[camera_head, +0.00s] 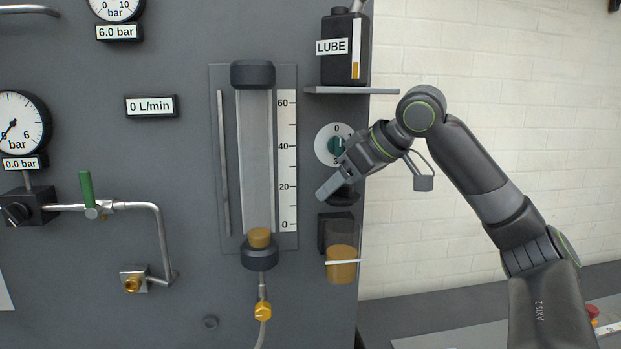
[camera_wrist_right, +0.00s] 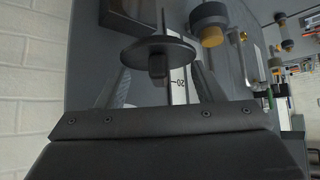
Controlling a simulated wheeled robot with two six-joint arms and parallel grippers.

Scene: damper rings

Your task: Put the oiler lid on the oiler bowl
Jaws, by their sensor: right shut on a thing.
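The oiler bowl (camera_head: 342,265) is a clear cup with amber oil and a pale line around it, on the panel's right edge beside a black block. My right gripper (camera_head: 332,187) is above the bowl, shut on the oiler lid (camera_head: 346,199). In the head view the lid is a dark disc, partly hidden by the gripper, with a clear gap down to the bowl. In the right wrist view the lid (camera_wrist_right: 150,51) is a flat black disc, its knob between the fingers (camera_wrist_right: 160,85). My left gripper is not in view.
A LUBE bottle (camera_head: 345,48) stands on a small shelf (camera_head: 350,90) above my gripper. A dial (camera_head: 327,143) is close behind the gripper. The tall flow tube (camera_head: 257,160) with its scale is left of the bowl. Room in front of the white wall is open.

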